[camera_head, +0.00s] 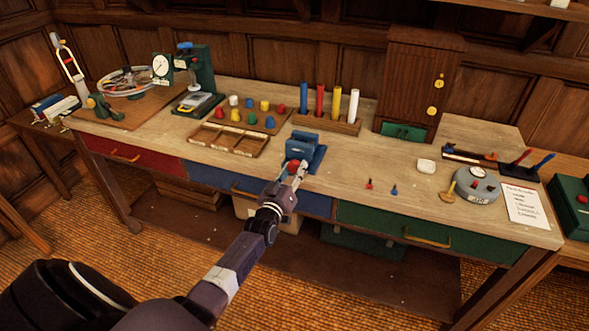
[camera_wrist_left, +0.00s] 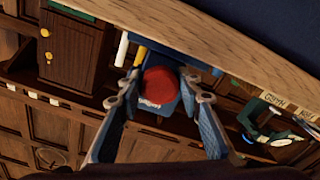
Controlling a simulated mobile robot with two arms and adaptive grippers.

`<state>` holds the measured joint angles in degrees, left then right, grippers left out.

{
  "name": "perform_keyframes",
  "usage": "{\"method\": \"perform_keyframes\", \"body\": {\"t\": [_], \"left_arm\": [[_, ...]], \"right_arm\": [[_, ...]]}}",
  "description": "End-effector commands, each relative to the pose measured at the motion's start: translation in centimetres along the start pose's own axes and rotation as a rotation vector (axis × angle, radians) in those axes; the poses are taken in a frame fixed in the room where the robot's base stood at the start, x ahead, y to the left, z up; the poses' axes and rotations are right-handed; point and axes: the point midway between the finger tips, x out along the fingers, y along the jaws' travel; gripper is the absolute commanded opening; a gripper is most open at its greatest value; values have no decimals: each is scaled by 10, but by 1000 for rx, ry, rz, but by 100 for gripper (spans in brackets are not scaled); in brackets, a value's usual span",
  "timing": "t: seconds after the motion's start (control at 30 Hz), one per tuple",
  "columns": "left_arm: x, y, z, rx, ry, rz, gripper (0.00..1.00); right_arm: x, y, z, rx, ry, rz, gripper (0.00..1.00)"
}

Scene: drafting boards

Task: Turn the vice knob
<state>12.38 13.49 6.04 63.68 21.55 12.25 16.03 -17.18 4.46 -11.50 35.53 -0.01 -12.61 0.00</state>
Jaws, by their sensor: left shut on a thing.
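The blue vice (camera_head: 303,147) stands at the front edge of the wooden bench, near its middle. Its red knob (camera_head: 293,167) faces me. My left gripper (camera_head: 296,172) is at the knob, with its fingers closed around it. In the left wrist view the round red knob (camera_wrist_left: 159,86) sits between the two fingers (camera_wrist_left: 158,98), with part of the blue vice body (camera_wrist_left: 187,98) behind it. My right gripper is in neither view.
A compartment tray (camera_head: 228,143) lies left of the vice. A rack of coloured cylinders (camera_head: 326,121) stands behind it. Small red and blue pegs (camera_head: 394,190) and a grey round device (camera_head: 476,188) are to the right. The bench top between is clear.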

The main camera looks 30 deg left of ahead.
Motion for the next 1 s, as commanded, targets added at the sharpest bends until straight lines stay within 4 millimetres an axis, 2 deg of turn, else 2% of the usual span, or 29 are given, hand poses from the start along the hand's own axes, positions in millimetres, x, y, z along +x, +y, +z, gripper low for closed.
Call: {"method": "perform_keyframes", "body": {"t": [0.53, 1.0], "left_arm": [[-1, -3, 4, 518, -7, -1, 9], [-1, -5, 3, 965, -6, 0, 9]], "right_arm": [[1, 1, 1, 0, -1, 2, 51], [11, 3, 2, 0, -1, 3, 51]]}}
